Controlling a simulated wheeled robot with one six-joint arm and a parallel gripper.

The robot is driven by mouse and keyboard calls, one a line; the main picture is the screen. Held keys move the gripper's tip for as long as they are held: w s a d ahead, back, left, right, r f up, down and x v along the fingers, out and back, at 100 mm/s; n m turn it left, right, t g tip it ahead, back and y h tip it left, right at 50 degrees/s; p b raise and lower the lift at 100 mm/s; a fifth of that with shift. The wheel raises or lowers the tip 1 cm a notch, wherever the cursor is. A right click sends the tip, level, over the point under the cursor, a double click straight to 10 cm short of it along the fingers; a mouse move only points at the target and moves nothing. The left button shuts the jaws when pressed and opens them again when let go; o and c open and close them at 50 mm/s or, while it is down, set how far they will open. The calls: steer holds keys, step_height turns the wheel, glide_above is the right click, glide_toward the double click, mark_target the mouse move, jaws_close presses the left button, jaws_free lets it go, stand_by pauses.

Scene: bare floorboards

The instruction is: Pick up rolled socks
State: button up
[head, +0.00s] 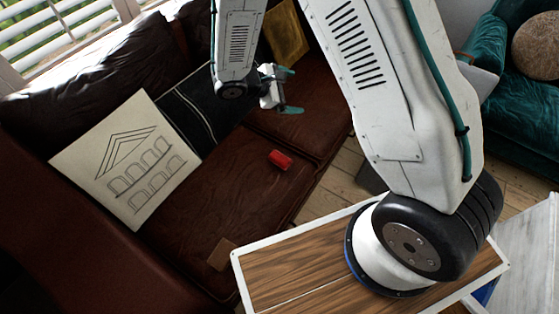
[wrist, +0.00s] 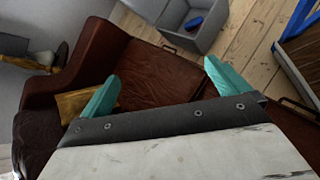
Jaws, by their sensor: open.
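A small red cylinder-like thing (head: 280,160) lies on the brown leather sofa seat (head: 205,195) in the head view. It may be the rolled socks, but it is too small to tell. My gripper (head: 290,91) is above the far part of the sofa, beyond the red thing and apart from it. Its two teal fingers are spread with nothing between them. The wrist view also shows my open gripper (wrist: 161,73), with the brown seat beyond the fingers. I do not make out the red thing in the wrist view.
A cream cushion (head: 125,160), a black cushion (head: 205,105) and a gold cushion (head: 286,35) rest on the sofa. A flat brown piece (head: 222,253) lies near its front. A green armchair (head: 515,105) stands at right. The wrist view shows a grey bin (wrist: 205,40) holding a blue thing (wrist: 193,24).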

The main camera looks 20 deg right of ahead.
steer(key=w+a+f+n+t, duration=0.1)
steer(key=a+f+n+t, duration=0.15)
steer(key=f, duration=0.45)
steer(key=w+a+f+n+t, duration=0.1)
steer(key=a+f+n, duration=0.15)
steer(key=f, duration=0.55)
steer(key=n+t+y, duration=0.2)
steer(key=n, duration=0.4)
glide_toward(282, 156)
steer(key=x, duration=0.4)
steer(key=shift+w+a+f, duration=0.15)
steer(key=shift+a+f, duration=0.15)
steer(key=x, duration=0.7)
steer(key=shift+w+d+f, duration=0.1)
steer(key=shift+d+f, duration=0.05)
steer(key=shift+f, duration=0.1)
steer(key=c, duration=0.9)
